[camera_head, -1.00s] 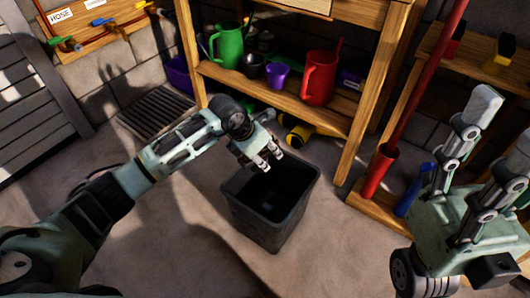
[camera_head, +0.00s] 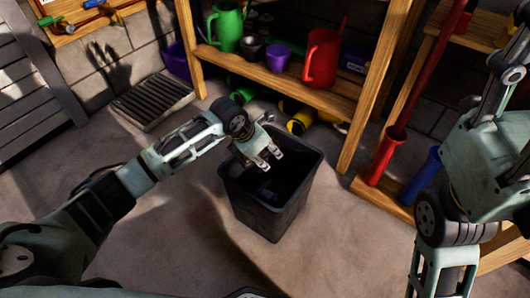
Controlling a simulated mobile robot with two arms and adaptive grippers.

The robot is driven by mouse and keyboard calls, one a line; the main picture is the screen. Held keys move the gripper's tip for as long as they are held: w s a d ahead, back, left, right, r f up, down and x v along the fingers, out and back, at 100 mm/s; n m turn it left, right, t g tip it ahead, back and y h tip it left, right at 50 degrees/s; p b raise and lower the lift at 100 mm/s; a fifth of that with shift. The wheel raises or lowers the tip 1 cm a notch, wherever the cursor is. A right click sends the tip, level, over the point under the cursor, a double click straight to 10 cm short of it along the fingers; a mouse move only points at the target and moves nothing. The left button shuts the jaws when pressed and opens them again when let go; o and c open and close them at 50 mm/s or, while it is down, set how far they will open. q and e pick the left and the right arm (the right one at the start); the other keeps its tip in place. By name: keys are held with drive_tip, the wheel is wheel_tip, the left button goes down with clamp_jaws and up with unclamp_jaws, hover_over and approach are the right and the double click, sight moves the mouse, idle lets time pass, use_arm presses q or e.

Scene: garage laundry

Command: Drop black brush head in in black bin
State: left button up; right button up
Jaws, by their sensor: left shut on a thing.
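The black bin (camera_head: 272,222) stands upright on the floor in the middle of the head view, its open top facing up. My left gripper (camera_head: 268,162) is over the bin's opening, near its back left rim, fingers pointing down. It is shut on a small dark thing, the black brush head (camera_head: 267,188), which is hard to make out against the bin's dark inside. My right gripper (camera_head: 509,110) is at the right edge, partly cut off, with its fingers apart and nothing seen between them.
A wooden shelf (camera_head: 270,72) behind the bin holds a green watering can (camera_head: 227,28), a purple cup (camera_head: 278,56) and a red jug (camera_head: 321,58). Yellow-black and green items lie under it. Red and blue tubes stand at the right. Floor in front of the bin is clear.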

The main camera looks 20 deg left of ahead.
use_arm(q)
drive_tip(key=o, duration=1.3)
